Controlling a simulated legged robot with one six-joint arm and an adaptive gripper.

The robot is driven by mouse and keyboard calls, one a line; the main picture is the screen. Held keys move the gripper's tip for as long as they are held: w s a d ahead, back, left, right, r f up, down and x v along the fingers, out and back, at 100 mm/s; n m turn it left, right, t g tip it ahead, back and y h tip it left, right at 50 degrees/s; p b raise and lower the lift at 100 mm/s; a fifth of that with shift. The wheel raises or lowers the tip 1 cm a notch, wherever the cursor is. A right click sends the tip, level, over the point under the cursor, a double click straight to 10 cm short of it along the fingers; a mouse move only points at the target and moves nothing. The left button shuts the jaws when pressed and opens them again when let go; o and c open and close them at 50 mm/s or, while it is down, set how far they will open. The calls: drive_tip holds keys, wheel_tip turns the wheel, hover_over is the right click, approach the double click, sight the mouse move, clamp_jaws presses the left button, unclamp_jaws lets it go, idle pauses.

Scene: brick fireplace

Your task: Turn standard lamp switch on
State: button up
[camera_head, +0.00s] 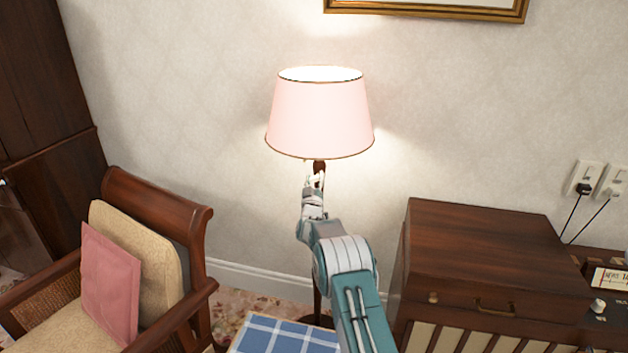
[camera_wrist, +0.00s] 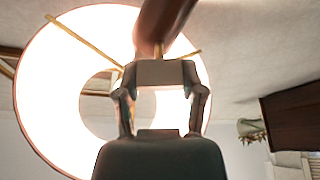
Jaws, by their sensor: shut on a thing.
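The standard lamp (camera_head: 320,118) has a pink shade and is lit, throwing light on the wall behind it. My gripper (camera_head: 316,182) is raised to the lamp's dark stem just under the shade. In the wrist view the bright shade (camera_wrist: 50,90) fills the left and centre, seen from below. The brown stem (camera_wrist: 165,18) comes down from the top. My gripper (camera_wrist: 160,72) is shut at a small brass-coloured switch (camera_wrist: 158,48) on the stem. Its fingertips hide most of the switch.
A wooden armchair (camera_head: 198,222) with cushions stands at the left. A brown wooden cabinet (camera_head: 480,240) stands at the right. A blue checked surface (camera_head: 270,336) lies low in front. Wall sockets (camera_head: 585,178) with cords are at the far right.

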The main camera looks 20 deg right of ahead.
drive_tip(key=m+h, duration=0.1)
drive_tip(key=m, duration=0.2)
drive_tip(key=f+m+g+h, duration=0.1)
drive_tip(key=m+h, duration=0.1)
drive_tip(key=m, duration=0.1)
drive_tip(key=shift+m+g+h, duration=0.3)
drive_tip(key=shift+m, duration=0.1)
drive_tip(key=shift+f+m, duration=0.1)
drive_tip(key=shift+m, duration=0.2)
drive_tip(key=o, duration=1.1)
drive_tip(key=shift+o, duration=0.2)
drive_tip(key=shift+r, duration=0.3)
drive_tip(key=v, duration=1.2)
drive_tip(key=shift+w, duration=0.1)
